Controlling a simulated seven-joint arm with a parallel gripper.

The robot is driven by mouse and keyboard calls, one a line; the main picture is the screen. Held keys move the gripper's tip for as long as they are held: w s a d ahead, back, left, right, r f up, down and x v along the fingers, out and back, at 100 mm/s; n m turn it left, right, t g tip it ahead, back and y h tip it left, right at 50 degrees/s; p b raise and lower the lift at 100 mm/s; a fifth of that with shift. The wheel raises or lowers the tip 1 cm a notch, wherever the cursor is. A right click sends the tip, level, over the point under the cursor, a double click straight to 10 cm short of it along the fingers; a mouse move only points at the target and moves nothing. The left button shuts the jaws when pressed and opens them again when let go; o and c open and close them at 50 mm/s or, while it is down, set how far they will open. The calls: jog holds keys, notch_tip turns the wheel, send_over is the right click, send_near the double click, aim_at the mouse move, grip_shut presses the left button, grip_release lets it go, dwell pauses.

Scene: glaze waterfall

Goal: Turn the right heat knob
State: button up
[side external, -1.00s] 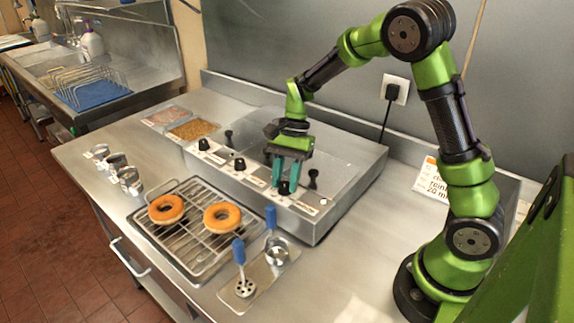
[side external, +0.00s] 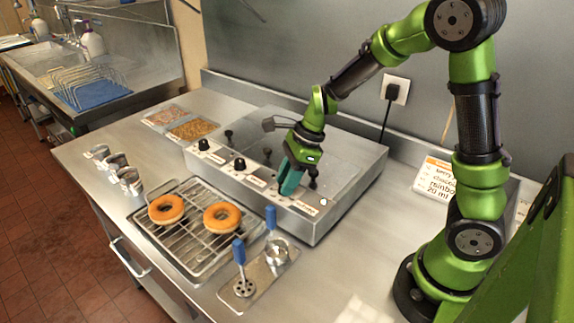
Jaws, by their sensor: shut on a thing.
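The steel glaze warmer (side external: 343,195) stands on the counter with a row of black knobs along its front. The left heat knob (side external: 203,144) and the middle heat knob (side external: 240,164) are in plain view. My gripper (side external: 288,185) is at the right heat knob, tilted, with its teal fingers shut on it. The fingers hide the right knob, so its angle cannot be seen.
Black levers stand behind the knobs, one (side external: 313,182) close to the right of my gripper. A wire rack (side external: 196,245) with two donuts (side external: 222,217) and a tray with blue-handled tools (side external: 239,252) lie in front. Metal cups (side external: 130,181) stand at left.

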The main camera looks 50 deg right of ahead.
jog(key=shift+m+t, duration=0.3)
jog(key=shift+m, duration=0.6)
jog(key=o, duration=1)
jog(key=v, duration=1.7)
jog(key=shift+a+r, duration=0.1)
jog(key=shift+a, duration=0.25)
